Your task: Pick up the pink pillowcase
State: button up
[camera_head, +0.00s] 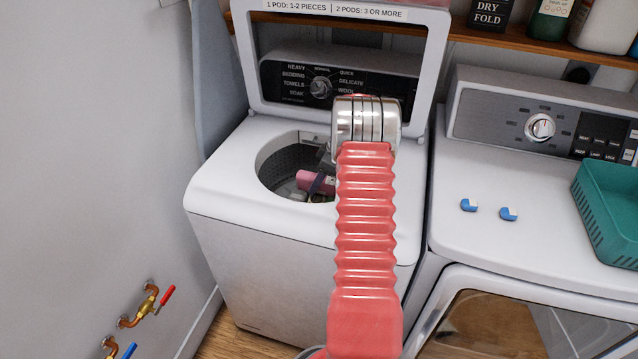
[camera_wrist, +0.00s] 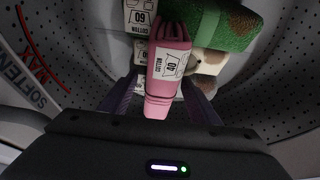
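The pink pillowcase (camera_wrist: 168,68) is a rolled pink bundle with a white label reading COTTON 40. It lies inside the drum of the left, top-opening washer (camera_head: 215,185). In the head view, its pink end (camera_head: 306,180) shows through the round opening, partly covered by a dark finger. My gripper (camera_wrist: 162,88) reaches down into the drum. Its two dark purple fingers stand on either side of the pink roll's near end, apart, with small gaps seeming to show. In the head view, my arm hides most of the gripper.
A green roll with brown patches (camera_wrist: 228,25) and pale labelled rolls (camera_wrist: 138,18) lie against the pink one. The perforated drum wall (camera_wrist: 60,65) surrounds my gripper. The washer lid (camera_head: 243,60) stands open. The dryer top holds two blue-white pods (camera_head: 469,205) and a teal basket (camera_head: 606,215).

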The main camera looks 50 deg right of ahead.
jog(key=c, duration=1.1)
jog(key=shift+r, duration=0.15)
notch_tip(320, 180, up, 10)
jog(key=shift+f, duration=0.1)
dwell(0.4)
